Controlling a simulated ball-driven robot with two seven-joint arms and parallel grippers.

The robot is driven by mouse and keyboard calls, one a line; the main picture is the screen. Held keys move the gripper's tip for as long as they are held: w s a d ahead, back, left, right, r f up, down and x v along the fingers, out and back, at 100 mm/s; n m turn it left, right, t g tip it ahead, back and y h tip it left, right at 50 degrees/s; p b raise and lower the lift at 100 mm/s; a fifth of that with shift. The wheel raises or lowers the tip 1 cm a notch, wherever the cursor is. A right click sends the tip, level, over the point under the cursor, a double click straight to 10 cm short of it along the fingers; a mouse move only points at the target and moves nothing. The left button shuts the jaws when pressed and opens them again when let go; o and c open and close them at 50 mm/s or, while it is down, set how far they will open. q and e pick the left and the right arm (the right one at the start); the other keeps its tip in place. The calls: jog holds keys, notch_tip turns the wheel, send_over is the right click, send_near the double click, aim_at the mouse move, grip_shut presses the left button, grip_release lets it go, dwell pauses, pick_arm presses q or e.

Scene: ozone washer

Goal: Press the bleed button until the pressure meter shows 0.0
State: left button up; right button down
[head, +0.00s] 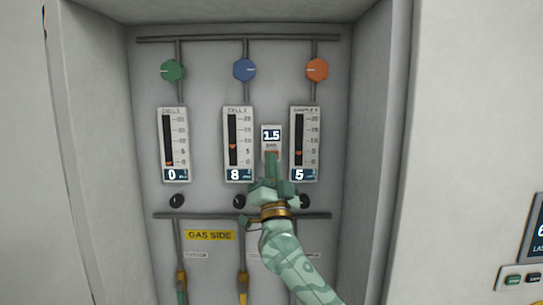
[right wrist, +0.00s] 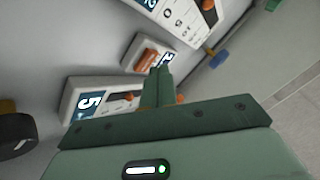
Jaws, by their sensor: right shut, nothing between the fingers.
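The pressure meter (head: 271,135) is a small white panel between the second and third flow gauges, and its display reads 1.5. The orange-red bleed button (head: 271,153) is just below the display, mostly covered by my fingertips in the head view. In the right wrist view the orange button (right wrist: 146,59) shows on the small panel, close by my fingers. My right gripper (head: 271,160) is shut and empty, pointing at the panel. Its fingertips also show in the right wrist view (right wrist: 160,72). I cannot tell whether they touch the button. My left gripper is not in view.
Gauges reading 0 (head: 174,145), 8 (head: 239,145) and 5 (head: 304,145) surround the meter. Green (head: 172,71), blue (head: 244,70) and orange (head: 317,69) knobs are above. Black knobs and pipes sit below. The recess has a side wall (head: 378,120) at right.

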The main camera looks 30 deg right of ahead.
jog(key=shift+w+d, duration=0.3)
jog(key=shift+w, duration=0.15)
dwell(0.7)
jog(key=shift+s+a+p, duration=0.4)
jog(key=shift+s+p, duration=0.3)
jog(key=shift+p, duration=0.15)
jog(key=shift+s+a+p, duration=0.45)
jog(key=shift+s, duration=0.25)
jog(key=shift+s+a+p, duration=0.4)
jog(key=shift+s+a, duration=0.05)
jog(key=shift+s, duration=0.25)
jog(key=shift+s+a+p, duration=0.45)
jog(key=shift+s, duration=0.25)
jog(key=shift+y, duration=0.3)
